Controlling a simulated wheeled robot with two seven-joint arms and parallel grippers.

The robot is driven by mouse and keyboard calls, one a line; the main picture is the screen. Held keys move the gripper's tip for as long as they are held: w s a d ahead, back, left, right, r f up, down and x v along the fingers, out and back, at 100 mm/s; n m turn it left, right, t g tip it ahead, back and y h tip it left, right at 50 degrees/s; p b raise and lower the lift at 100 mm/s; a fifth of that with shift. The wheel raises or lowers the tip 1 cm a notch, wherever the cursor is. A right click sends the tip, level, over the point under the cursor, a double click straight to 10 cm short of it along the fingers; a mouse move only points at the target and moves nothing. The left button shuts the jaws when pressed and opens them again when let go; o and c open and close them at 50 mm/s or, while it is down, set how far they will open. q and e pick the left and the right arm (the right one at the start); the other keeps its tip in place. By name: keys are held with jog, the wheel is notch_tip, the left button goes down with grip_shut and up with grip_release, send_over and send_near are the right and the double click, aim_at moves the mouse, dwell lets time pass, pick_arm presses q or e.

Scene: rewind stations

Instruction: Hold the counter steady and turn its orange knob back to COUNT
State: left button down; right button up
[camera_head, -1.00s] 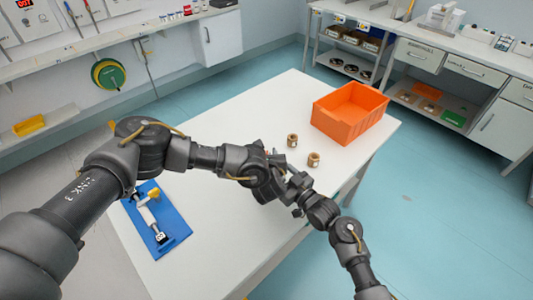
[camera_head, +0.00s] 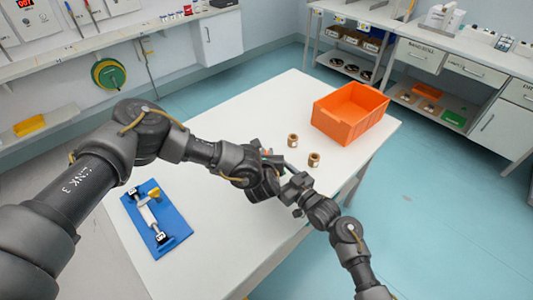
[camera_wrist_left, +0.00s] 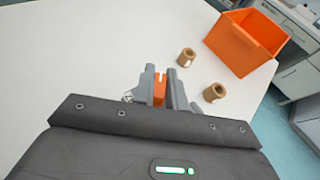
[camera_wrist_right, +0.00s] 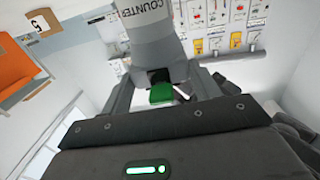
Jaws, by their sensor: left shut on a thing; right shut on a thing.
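In the left wrist view my left gripper (camera_wrist_left: 161,88) is shut on the orange knob (camera_wrist_left: 159,91), which shows between its fingers. The knob's mark and its setting cannot be read. In the right wrist view my right gripper (camera_wrist_right: 160,84) is shut on the grey counter (camera_wrist_right: 154,48), whose lettering is partly cut off at the top edge. A green part (camera_wrist_right: 161,93) shows at the counter's near end. In the head view my left gripper (camera_head: 268,166) and right gripper (camera_head: 287,181) are close together over the table, and the wrists hide most of the counter.
An orange bin (camera_head: 345,125) stands at the table's far right. Two small brown spools (camera_head: 292,140) stand in front of it. A blue mat (camera_head: 180,225) with a grey and yellow device lies at the table's left. The white table (camera_head: 240,125) is clear behind the arms.

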pick_arm(q)
jog(key=shift+d, duration=0.15)
pick_arm(e)
jog(key=shift+s+a+f, duration=0.1)
jog(key=shift+f, duration=0.05)
pick_arm(q)
jog(key=c, duration=1.4)
grip_release()
jog(key=shift+c, duration=0.2)
jog(key=v, duration=1.2)
jog(key=shift+a, duration=0.25)
pick_arm(e)
jog(key=o, duration=1.2)
